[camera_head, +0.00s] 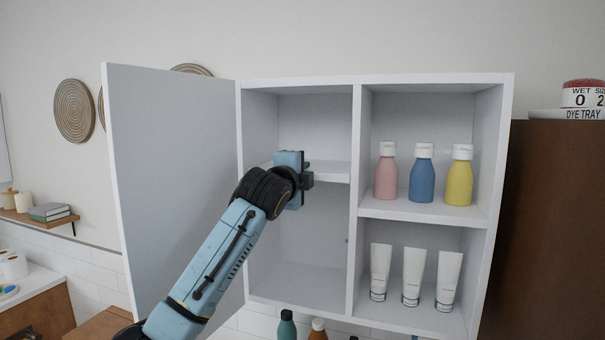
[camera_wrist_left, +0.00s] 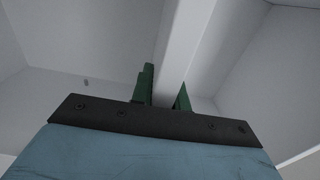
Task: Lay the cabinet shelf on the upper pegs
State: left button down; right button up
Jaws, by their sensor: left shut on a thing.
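The white cabinet shelf (camera_head: 334,171) is inside the left compartment of the white wall cabinet (camera_head: 375,79), near mid height, and looks roughly level. My left gripper (camera_head: 306,177) is shut on its front edge. In the left wrist view the green fingers (camera_wrist_left: 166,92) stand on both sides of the shelf (camera_wrist_left: 188,40). A small peg (camera_wrist_left: 86,82) shows on a cabinet wall there, and a small dark spot (camera_head: 347,240) shows low on the divider. The upper pegs cannot be made out, so whether the shelf touches them cannot be told. My right gripper is not in view.
The cabinet door (camera_head: 170,180) stands open at the left, close to my left arm. The right compartment holds pink (camera_head: 386,175), blue (camera_head: 422,178) and yellow (camera_head: 459,180) bottles above white tubes (camera_head: 413,277). The left compartment is empty below the shelf. Bottles (camera_head: 287,327) stand below the cabinet.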

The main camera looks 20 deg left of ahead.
pick_arm(q)
jog(key=shift+f, duration=0.6)
dwell(0.5)
